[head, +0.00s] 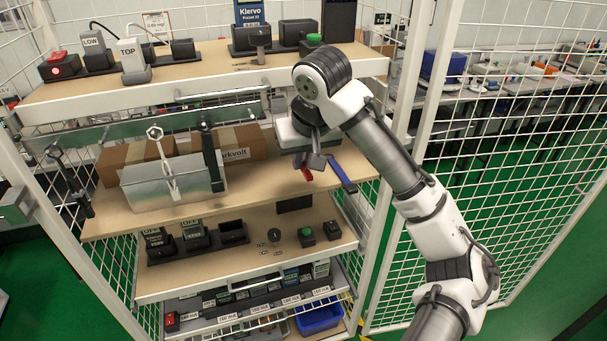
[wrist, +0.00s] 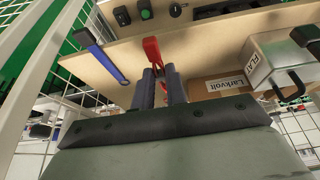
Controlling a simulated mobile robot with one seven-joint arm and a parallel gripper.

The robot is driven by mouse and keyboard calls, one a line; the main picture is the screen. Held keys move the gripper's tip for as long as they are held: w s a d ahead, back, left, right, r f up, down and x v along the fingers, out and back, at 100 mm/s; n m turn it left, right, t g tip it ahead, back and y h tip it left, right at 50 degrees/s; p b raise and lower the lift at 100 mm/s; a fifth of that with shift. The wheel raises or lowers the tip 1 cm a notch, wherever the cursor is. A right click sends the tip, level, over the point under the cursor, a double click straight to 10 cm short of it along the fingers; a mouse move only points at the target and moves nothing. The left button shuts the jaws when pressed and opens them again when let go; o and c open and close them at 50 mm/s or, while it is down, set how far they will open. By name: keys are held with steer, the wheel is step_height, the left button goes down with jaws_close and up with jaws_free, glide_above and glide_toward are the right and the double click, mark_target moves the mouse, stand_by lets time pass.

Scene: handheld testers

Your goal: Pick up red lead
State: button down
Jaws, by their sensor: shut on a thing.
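The red lead (wrist: 153,50) is between the fingertips of my gripper (wrist: 159,76) in the wrist view. My gripper is shut on it, close to the wooden shelf. In the head view a small part of the red lead (head: 306,174) shows below my gripper (head: 311,162); the rest is hidden behind the fingers and wrist. I cannot tell whether the lead touches the shelf.
A blue-handled tool (head: 342,175) lies just right of my gripper, at the shelf's right end. A grey metal box (head: 173,190) and cardboard boxes (head: 121,163) stand to the left. Another shelf (head: 215,70) is above, and white mesh (head: 510,150) is at the right.

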steer(key=shift+r, duration=0.7)
steer(key=s+d+b, duration=0.1)
steer(key=s+d, duration=0.2)
steer(key=s, duration=0.6)
steer(key=s+d+b, duration=0.2)
steer(key=s+d, duration=0.1)
steer(key=s, duration=0.6)
steer(key=shift+s+f, duration=0.15)
steer(key=shift+s, duration=0.15)
